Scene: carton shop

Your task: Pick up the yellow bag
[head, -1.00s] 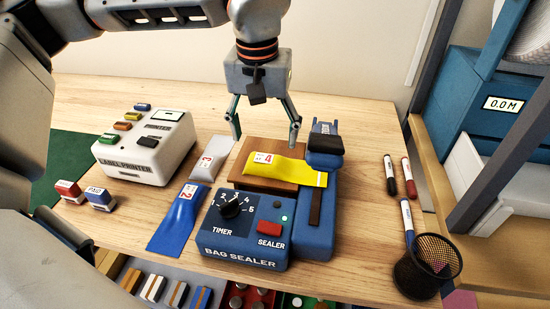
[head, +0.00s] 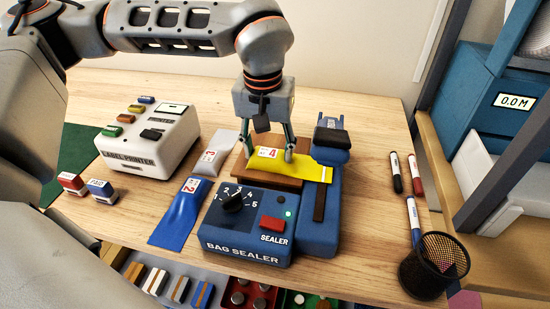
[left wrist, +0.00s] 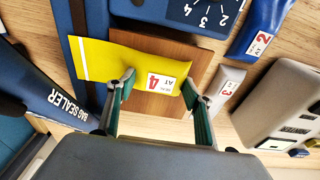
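The yellow bag (head: 310,166), with a white label numbered 4, lies on the brown wooden board behind the blue bag sealer (head: 245,246). Its striped end reaches onto the sealer's long arm. It also shows in the left wrist view (left wrist: 112,62). My left gripper (head: 269,156) is low over the label end of the bag, pointing down. In the left wrist view its two fingers (left wrist: 157,86) stand apart, with the label between them. The fingers are spread; whether they touch the bag I cannot tell. My right gripper is not in view.
A blue bag numbered 2 (head: 178,216) and a grey bag numbered 3 (head: 213,152) lie left of the board. The white label printer (head: 150,150) stands further left. Markers and a black mesh cup (head: 433,268) are at the right. The sealer's raised blue head (head: 331,150) stands close right of the gripper.

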